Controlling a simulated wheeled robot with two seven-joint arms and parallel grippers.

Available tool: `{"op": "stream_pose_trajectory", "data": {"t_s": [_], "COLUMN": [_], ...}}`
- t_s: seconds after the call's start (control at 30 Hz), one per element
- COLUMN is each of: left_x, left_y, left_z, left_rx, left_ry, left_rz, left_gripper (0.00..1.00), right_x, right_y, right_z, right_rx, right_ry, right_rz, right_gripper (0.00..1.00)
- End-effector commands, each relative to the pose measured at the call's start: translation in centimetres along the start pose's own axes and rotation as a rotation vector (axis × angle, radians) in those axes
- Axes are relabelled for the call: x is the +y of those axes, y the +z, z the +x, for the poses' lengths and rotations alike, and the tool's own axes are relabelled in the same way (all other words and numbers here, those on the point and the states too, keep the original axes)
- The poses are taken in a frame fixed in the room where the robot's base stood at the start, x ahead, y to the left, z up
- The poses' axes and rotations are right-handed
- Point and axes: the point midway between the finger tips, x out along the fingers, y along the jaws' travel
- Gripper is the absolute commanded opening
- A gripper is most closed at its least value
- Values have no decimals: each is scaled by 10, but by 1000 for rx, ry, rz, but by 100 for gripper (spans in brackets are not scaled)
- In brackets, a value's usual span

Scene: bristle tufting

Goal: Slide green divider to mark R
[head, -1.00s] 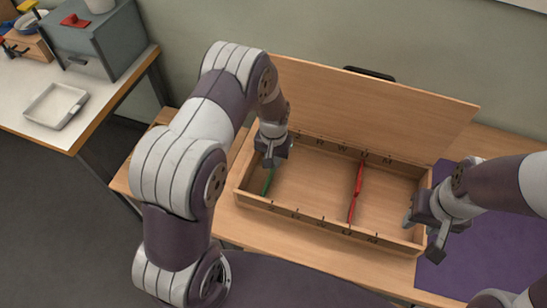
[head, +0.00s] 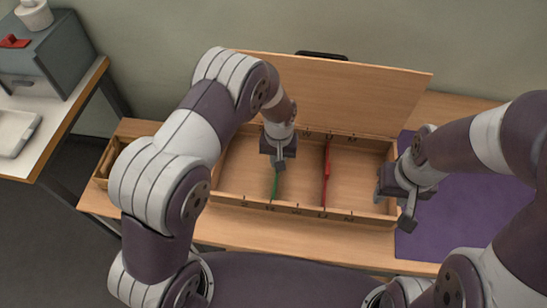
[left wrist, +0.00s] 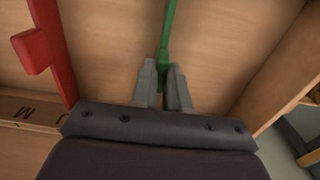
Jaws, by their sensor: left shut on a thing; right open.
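The green divider (head: 274,187) stands across the wooden box (head: 240,203), left of the red divider (head: 326,165). My left gripper (head: 278,168) reaches down into the box and is shut on the green divider, hiding its far part in the head view. In the left wrist view the green divider (left wrist: 168,35) runs between the two fingers of my left gripper (left wrist: 164,80). Letter marks line the box rims, but they are too small or covered to tell which one the divider is at. My right gripper (head: 392,207) is open and empty at the box's right end.
The raised lid (head: 340,95) stands behind the box. The red divider also shows in the left wrist view (left wrist: 45,50), apart from the green one. A purple mat (head: 450,215) lies to the right. A side table with a tray (head: 14,132) and grey cabinet (head: 45,60) stands left.

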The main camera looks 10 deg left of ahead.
Motion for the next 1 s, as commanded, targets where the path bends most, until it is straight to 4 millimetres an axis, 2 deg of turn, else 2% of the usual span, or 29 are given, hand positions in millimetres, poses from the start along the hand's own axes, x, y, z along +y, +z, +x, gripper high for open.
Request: {"op": "stream_pose_trajectory", "data": {"t_s": [0.03, 0.07, 0.13, 0.4, 0.5, 0.57, 0.8, 1.0], "left_x": [0, 0, 0, 0, 0, 0, 0, 0], "left_y": [-1, -1, -1, -1, -1, -2, -2, -1], "left_z": [-1, -1, -1, -1, -8, -19, -84, -120], "left_rx": [3, 3, 3, 2, 2, 6, 8, 4], "left_ry": [1, 1, 1, 0, 1, 2, 2, 1], "left_rz": [0, 0, 0, 0, 0, 0, 0, 0], "left_gripper": [0, 18, 40, 40, 40, 40, 40, 40], "right_x": [0, 0, 0, 0, 0, 0, 0, 0], "right_y": [0, 0, 0, 0, 0, 0, 2, 2], "right_z": [0, 0, 0, 0, 2, 4, 12, 15], "right_rx": [0, 0, 0, 0, 0, 0, 0, 0], "right_ry": [0, 0, 0, 0, 0, 0, 0, 0], "right_rz": [0, 0, 0, 0, 0, 0, 0, 0], "right_gripper": [40, 40, 40, 40, 40, 40, 40, 40]}}
